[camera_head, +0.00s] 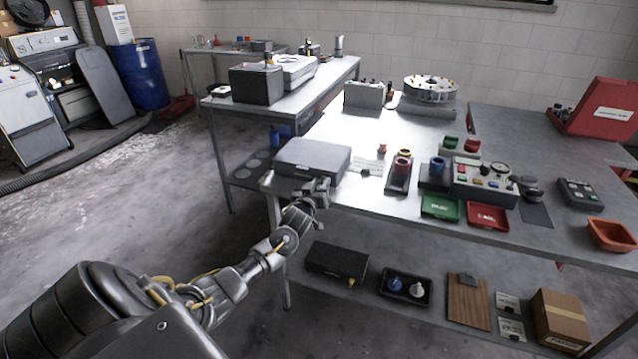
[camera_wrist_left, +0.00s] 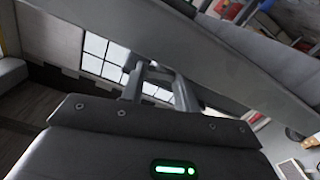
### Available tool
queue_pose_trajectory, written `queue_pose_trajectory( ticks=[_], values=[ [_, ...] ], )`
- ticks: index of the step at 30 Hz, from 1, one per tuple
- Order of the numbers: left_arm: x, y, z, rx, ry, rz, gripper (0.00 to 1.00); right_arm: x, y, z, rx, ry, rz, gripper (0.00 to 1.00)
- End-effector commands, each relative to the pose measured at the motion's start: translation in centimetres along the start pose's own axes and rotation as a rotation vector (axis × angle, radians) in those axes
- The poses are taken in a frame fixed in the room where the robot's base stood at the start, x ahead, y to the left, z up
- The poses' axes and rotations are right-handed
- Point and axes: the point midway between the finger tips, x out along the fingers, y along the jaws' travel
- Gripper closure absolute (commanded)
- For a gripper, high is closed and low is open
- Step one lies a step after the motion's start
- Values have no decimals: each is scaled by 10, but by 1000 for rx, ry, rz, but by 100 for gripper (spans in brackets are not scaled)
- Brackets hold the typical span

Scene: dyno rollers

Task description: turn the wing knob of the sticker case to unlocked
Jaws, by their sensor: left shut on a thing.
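The sticker case appears to be the flat grey case (camera_head: 312,158) lying closed at the left front corner of the steel workbench. My left gripper (camera_head: 322,187) is at the case's front side, near its right end. In the left wrist view my left gripper (camera_wrist_left: 155,72) has its two fingers against a long grey edge that crosses the picture. It is shut on a small part there, likely the wing knob, which the fingers hide. The knob's angle cannot be read. My right gripper is in neither view.
Right of the case on the workbench (camera_head: 372,208) stand small coloured parts, a button panel (camera_head: 485,182), a green tray (camera_head: 440,207) and a red tray (camera_head: 487,216). A lower shelf holds a black case (camera_head: 337,261). The floor at left is open.

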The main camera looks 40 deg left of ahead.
Motion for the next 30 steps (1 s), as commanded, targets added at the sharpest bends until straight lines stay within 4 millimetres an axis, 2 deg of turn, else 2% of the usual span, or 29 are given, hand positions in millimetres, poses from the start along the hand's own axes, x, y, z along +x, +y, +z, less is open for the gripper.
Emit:
queue_pose_trajectory(
  ticks=[13,30],
  values=[
    [0,0,-1,230,1,-2,92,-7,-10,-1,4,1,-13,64],
    [0,0,-1,265,1,-2,92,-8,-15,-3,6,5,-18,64]
  ],
)
